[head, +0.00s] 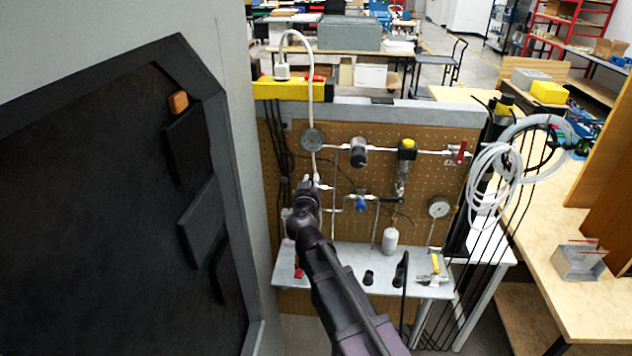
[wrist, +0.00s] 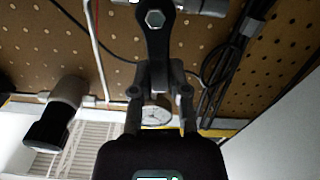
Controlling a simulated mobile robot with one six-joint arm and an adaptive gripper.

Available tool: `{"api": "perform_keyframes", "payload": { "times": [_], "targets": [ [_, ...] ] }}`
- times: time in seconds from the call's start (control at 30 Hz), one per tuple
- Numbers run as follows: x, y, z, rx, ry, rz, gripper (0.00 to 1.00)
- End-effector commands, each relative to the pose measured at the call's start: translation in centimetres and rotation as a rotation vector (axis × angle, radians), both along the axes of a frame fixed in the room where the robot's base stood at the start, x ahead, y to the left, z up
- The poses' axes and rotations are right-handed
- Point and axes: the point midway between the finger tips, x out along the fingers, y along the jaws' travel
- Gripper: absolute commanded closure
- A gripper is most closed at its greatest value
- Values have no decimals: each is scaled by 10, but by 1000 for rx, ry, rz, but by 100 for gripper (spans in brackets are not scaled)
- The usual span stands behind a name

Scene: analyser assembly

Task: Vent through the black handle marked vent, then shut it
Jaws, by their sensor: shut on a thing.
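A black handle (wrist: 156,45) with a hex nut shows in the wrist view, fixed on a metal fitting at the top. No vent marking is readable on it. My gripper (wrist: 160,88) is shut on the handle's free end, with a finger on each side of it. In the head view my gripper (head: 306,190) is at the left part of the pegboard panel, and it hides the handle there.
The pegboard (head: 350,225) carries tubing, gauges (head: 312,139), a red-handled valve (head: 461,151) and a blue knob (head: 362,204). A grey shelf (head: 340,262) with small fittings lies below. A grey cabinet wall (head: 235,130) stands close on the left. Coiled white hose (head: 490,180) hangs right.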

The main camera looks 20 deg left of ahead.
Motion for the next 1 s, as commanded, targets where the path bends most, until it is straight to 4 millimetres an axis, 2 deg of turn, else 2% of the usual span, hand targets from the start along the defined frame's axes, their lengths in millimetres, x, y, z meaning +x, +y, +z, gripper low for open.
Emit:
{"api": "perform_keyframes", "payload": {
  "times": [0.47, 1.0],
  "targets": [
    [-3, 23, -10, -417, -100, 0, 100],
    [-8, 41, -31, -916, -219, 1, 100]
  ]
}}
